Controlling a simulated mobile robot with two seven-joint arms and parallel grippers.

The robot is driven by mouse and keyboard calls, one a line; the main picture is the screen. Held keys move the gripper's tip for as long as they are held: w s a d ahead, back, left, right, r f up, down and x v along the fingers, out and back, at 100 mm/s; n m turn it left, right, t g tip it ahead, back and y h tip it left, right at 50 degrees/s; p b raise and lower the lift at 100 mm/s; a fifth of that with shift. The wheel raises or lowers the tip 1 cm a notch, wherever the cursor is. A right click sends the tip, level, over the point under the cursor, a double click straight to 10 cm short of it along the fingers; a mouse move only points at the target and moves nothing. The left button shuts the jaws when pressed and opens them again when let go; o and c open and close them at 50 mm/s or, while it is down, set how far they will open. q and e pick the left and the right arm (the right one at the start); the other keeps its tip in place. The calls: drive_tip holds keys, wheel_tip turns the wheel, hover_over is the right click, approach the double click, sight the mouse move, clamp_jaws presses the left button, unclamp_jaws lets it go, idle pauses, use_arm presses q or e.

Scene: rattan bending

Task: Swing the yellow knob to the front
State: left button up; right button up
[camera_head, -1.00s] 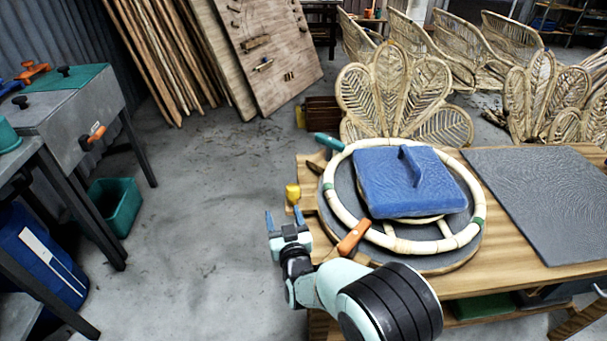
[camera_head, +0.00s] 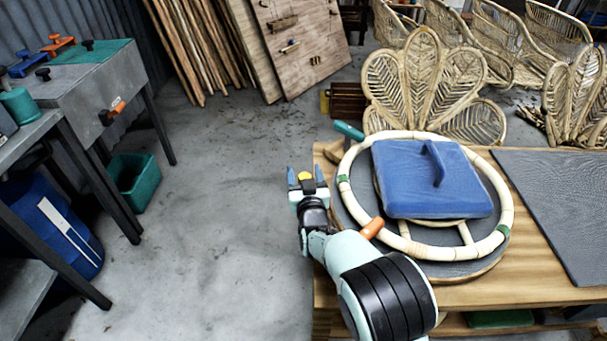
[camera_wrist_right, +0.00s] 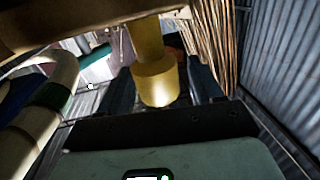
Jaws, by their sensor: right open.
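The yellow knob (camera_head: 305,176) shows at the left edge of the wooden table, partly hidden behind my right gripper (camera_head: 306,183). In the right wrist view the knob (camera_wrist_right: 157,80) is a yellow cylinder on a thinner yellow stem. It sits between the two fingers of my right gripper (camera_wrist_right: 160,95). The gripper is open, with a finger on each side of the knob; I cannot tell whether either touches it. My left gripper is not in view.
On the table (camera_head: 465,293) a pale rattan ring (camera_head: 507,200) with green bands lies around a blue block (camera_head: 415,200). An orange handle (camera_head: 372,228) and a teal handle (camera_head: 349,131) stand at its left.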

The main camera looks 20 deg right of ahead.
drive_tip(key=shift+w+d, duration=0.15)
drive_tip(key=shift+w, duration=0.25)
clamp_jaws()
drive_tip(key=shift+s, duration=0.15)
